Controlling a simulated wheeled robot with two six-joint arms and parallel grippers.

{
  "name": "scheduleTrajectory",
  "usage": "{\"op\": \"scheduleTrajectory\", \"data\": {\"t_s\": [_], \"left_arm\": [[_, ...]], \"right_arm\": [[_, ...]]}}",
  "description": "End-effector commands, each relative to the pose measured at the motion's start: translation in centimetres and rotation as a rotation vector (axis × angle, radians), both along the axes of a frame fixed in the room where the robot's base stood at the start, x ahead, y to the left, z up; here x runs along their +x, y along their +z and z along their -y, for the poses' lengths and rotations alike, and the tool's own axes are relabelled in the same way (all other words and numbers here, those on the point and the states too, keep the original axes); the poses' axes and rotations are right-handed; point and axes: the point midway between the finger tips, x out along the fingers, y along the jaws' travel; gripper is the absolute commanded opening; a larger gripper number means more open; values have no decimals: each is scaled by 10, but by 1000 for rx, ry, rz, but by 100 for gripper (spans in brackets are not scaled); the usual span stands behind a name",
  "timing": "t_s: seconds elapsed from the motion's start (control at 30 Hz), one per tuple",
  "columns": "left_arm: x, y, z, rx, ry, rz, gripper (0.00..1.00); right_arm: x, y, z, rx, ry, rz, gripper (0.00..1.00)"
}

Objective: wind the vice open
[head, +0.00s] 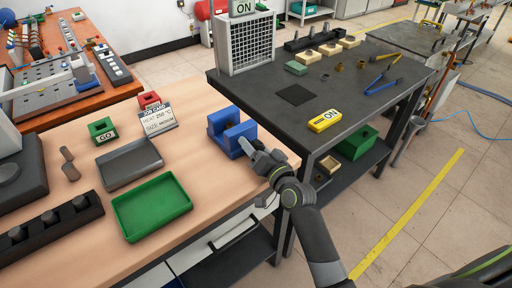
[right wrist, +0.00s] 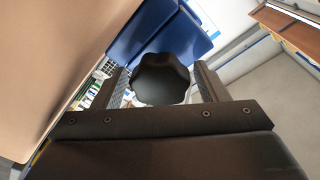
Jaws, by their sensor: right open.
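The blue vice (head: 230,132) stands near the right edge of the wooden bench, and a gap shows between its jaws. My right gripper (head: 250,146) is at the front side of the vice. In the right wrist view the vice (right wrist: 135,30) is above a dark lobed knob (right wrist: 161,78), which lies between the two open fingers of my right gripper (right wrist: 160,92). A narrow space shows between the knob and the fingers, though I cannot tell whether they touch. In the head view the knob is hidden by the gripper. My left gripper is not in view.
A green tray (head: 152,207), a grey tray (head: 130,163) and a job card (head: 156,116) lie left of the vice. A dark table (head: 350,98) with a yellow ON block (head: 325,121) stands to the right. The bench front between tray and vice is clear.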

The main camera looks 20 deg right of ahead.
Motion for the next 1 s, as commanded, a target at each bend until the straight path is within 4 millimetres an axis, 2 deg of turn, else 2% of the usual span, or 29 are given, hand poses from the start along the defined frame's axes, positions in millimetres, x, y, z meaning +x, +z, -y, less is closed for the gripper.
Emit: {"op": "scheduleTrajectory", "data": {"t_s": [0.1,0.43,0.67,1.0], "left_arm": [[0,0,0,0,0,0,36],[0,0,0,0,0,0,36],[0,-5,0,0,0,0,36],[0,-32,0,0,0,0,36]], "right_arm": [[0,0,0,0,0,0,65],[0,-1,0,-1,0,-1,24],[-1,-2,0,-27,1,8,24],[-1,-5,0,-212,2,75,24]]}}
